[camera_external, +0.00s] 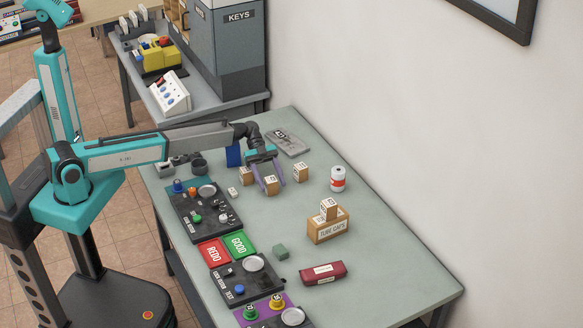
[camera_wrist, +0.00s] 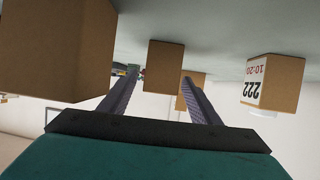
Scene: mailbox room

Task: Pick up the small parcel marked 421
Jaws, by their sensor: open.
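Several small brown parcels stand on the grey-green table. In the external view one (camera_external: 271,186) stands at my gripper's fingertips (camera_external: 269,182), one (camera_external: 247,176) is just left of it and another (camera_external: 300,173) to its right. In the wrist view, which looks inverted, a brown parcel (camera_wrist: 165,62) shows between the two fingers (camera_wrist: 161,80), with no label visible. A large brown parcel face (camera_wrist: 55,45) is at left. A parcel labelled 222 (camera_wrist: 270,82) is at right. I cannot read 421 on any parcel.
A box marked TUBE CAPS (camera_external: 327,231) carries another parcel (camera_external: 328,208).

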